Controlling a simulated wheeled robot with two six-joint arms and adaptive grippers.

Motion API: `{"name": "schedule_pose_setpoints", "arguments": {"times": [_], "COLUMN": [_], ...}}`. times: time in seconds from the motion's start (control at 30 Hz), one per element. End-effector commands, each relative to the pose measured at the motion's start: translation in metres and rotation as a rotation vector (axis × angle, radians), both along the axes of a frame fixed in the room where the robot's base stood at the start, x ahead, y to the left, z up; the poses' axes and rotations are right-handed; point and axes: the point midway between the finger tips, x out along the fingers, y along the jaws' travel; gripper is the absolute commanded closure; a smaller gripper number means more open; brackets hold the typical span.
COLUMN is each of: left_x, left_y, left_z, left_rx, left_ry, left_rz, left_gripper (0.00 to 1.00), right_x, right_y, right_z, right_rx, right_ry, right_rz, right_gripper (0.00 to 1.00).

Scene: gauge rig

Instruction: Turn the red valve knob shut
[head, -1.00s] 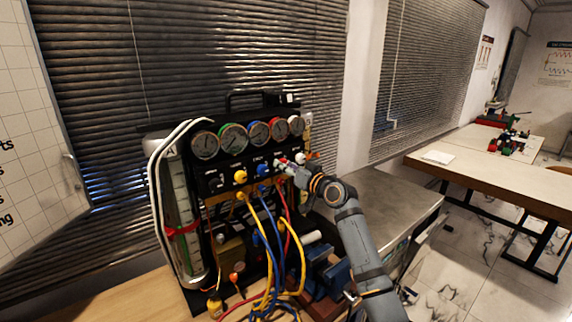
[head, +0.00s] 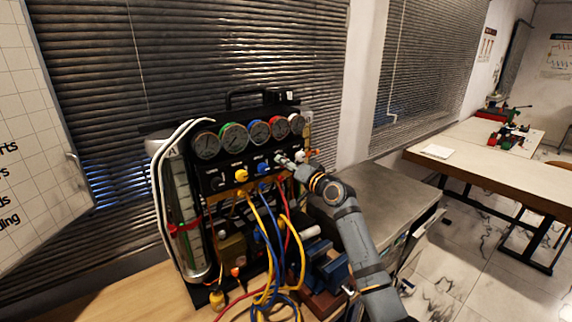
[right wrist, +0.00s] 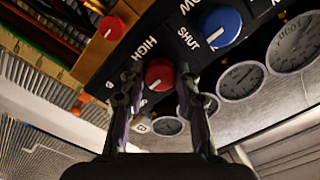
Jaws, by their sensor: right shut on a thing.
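The red valve knob (right wrist: 158,75) shows in the right wrist view, between the two fingers of my right gripper (right wrist: 160,95). The fingers are shut on its sides. A pale pointer line on the knob runs toward its lower left. In the head view my right gripper (head: 287,163) reaches the rig's front panel (head: 212,169) from the right and hides most of the red knob. The blue knob (right wrist: 221,26) is beside it, by the word SHUT; it also shows in the head view (head: 263,168). My left gripper is not in view.
Several round gauges (head: 259,132) line the top of the rig. A yellow knob (head: 241,175) is further left on the panel. Yellow, blue and red hoses (head: 267,245) hang below. A metal-topped cabinet (head: 375,190) stands right of the rig, behind my arm.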

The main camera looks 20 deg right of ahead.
Motion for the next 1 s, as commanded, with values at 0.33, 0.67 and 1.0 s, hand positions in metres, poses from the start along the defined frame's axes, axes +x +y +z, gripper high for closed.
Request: {"name": "schedule_pose_setpoints", "arguments": {"times": [0.33,0.67,1.0], "left_x": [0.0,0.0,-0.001], "left_y": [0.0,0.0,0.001], "left_z": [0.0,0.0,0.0], "left_rx": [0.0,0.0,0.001], "left_ry": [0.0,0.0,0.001], "left_rz": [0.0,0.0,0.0], "left_gripper": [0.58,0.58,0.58], "right_x": [0.0,0.0,-0.033], "right_y": [0.0,0.0,-0.012], "right_z": [-0.003,-0.001,-0.002], "right_rx": [0.001,0.0,-0.007], "right_ry": [0.005,0.002,0.001], "right_rz": [0.001,0.0,-0.001], "right_gripper": [0.66,0.46,0.46]}}
